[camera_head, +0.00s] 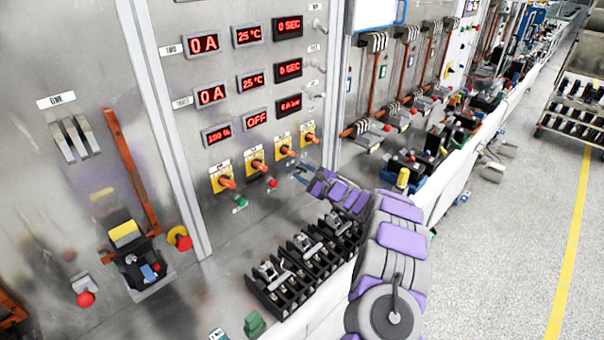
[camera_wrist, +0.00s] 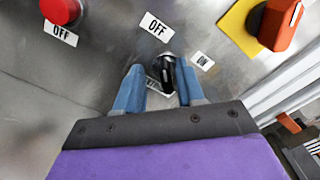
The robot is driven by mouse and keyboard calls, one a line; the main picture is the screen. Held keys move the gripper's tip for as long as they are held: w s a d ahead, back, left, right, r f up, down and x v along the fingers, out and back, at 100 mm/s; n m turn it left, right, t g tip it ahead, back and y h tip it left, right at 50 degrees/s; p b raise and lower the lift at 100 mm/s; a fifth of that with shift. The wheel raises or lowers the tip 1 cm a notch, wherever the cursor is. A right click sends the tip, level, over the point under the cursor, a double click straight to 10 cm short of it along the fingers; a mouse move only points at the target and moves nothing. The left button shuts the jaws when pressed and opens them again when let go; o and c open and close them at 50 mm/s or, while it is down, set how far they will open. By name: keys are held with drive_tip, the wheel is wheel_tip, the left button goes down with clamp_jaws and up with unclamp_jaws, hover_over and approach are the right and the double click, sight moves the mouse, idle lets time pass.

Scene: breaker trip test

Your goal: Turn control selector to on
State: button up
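The control selector is a black knob (camera_wrist: 168,68) on the grey metal panel in the wrist view. An OFF label (camera_wrist: 156,27) is above it and an ON label (camera_wrist: 203,60) to its right; a third label below is partly hidden. The knob appears to lean slightly toward the OFF label. My gripper (camera_wrist: 159,82) is open, its two blue fingers on either side of the knob. The right finger is very close to the knob; I cannot tell if it touches. The left finger stands clear of it. In the head view my gripper (camera_head: 302,174) reaches the panel and the selector cannot be made out.
Orange handles on yellow plates (camera_head: 228,182) line the panel above my gripper; one orange handle (camera_wrist: 279,24) is at the wrist view's upper right. A red button (camera_wrist: 61,10) is upper left. Digital displays (camera_head: 257,119) are above.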

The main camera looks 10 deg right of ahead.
drive_tip(key=shift+w+d, duration=0.3)
drive_tip(key=shift+d, duration=0.35)
drive_tip(key=shift+a, duration=0.65)
drive_tip(key=c, duration=0.5)
clamp_jaws()
drive_tip(key=shift+d+f, duration=0.1)
drive_tip(key=shift+d, duration=0.15)
